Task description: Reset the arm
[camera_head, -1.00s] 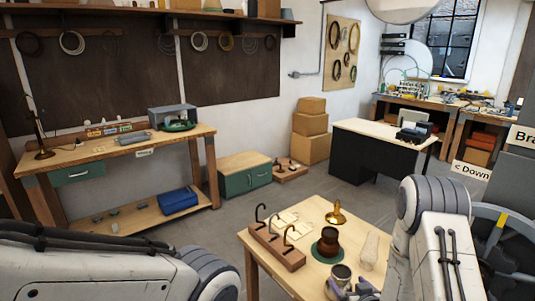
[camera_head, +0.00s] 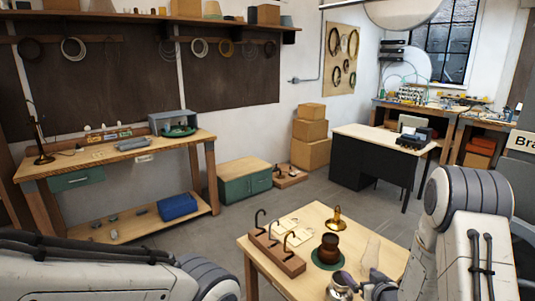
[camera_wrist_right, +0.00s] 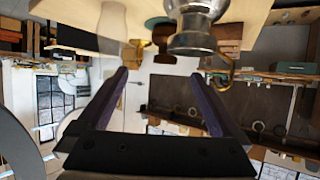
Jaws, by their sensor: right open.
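My right arm comes in at the lower right of the head view. Its gripper (camera_head: 360,281) is at the small table's front edge, beside a metal cup (camera_head: 338,288). In the right wrist view the gripper (camera_wrist_right: 158,75) has its two purple fingers wide apart with nothing between them. The metal cup (camera_wrist_right: 192,35) shows beyond the fingertips, apart from them. My left arm shows at the lower left of the head view, but its gripper is out of view.
A workbench (camera_head: 100,163) stands left. Floor behind the table is clear.

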